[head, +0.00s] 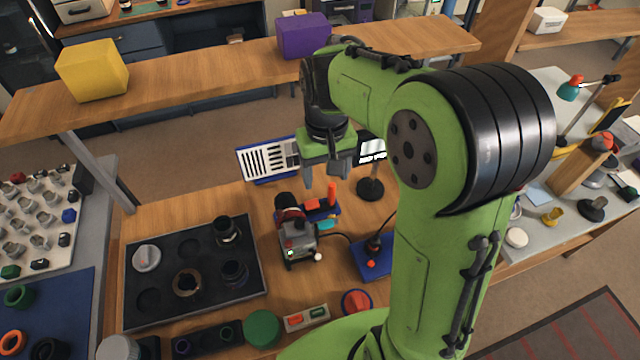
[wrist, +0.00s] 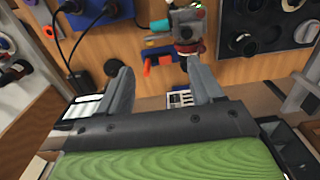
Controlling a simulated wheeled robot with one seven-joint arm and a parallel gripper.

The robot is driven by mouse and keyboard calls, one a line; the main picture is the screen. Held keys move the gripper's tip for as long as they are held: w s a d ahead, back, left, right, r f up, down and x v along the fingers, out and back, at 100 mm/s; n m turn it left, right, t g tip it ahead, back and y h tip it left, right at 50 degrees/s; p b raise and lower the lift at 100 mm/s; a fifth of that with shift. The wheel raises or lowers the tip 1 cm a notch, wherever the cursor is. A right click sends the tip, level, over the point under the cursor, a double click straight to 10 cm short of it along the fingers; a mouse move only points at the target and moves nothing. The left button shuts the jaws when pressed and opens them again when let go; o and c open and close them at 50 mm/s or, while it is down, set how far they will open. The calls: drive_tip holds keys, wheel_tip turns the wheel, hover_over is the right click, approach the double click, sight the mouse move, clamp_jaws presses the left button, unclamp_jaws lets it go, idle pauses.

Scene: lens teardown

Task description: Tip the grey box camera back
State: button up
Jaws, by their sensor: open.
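The grey box camera (head: 297,244) stands on the wooden bench just right of the black tray, with a dark red round part at its back and a small green light low on its front. In the wrist view the camera (wrist: 187,28) is near the top, beyond my fingertips. My gripper (head: 321,182) is open and empty, pointing down above the back of the bench, behind the camera and apart from it. In the wrist view both fingers of my gripper (wrist: 160,80) are spread, with nothing between them. I cannot tell whether the camera is tilted.
A black tray (head: 137,318) with lens parts lies left of the camera. An orange-red block (head: 318,205) on a blue base sits just behind it. A white slotted panel (head: 268,160) is at the back edge. A blue mat (head: 371,262) with a cabled tool lies right.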

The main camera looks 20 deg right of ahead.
sight(325, 221)
drive_tip(key=f+b, duration=0.1)
drive_tip(key=f, duration=0.8)
drive_tip(key=f+b, duration=0.1)
drive_tip(key=f, duration=0.4)
drive_tip(key=shift+s+a+f+b, duration=0.1)
drive_tip(key=shift+s+f+b, duration=0.15)
drive_tip(key=shift+s+b, duration=0.1)
drive_tip(key=shift+w+f, duration=0.1)
drive_tip(key=shift+f, duration=0.45)
drive_tip(key=shift+c, duration=0.5)
clamp_jaws()
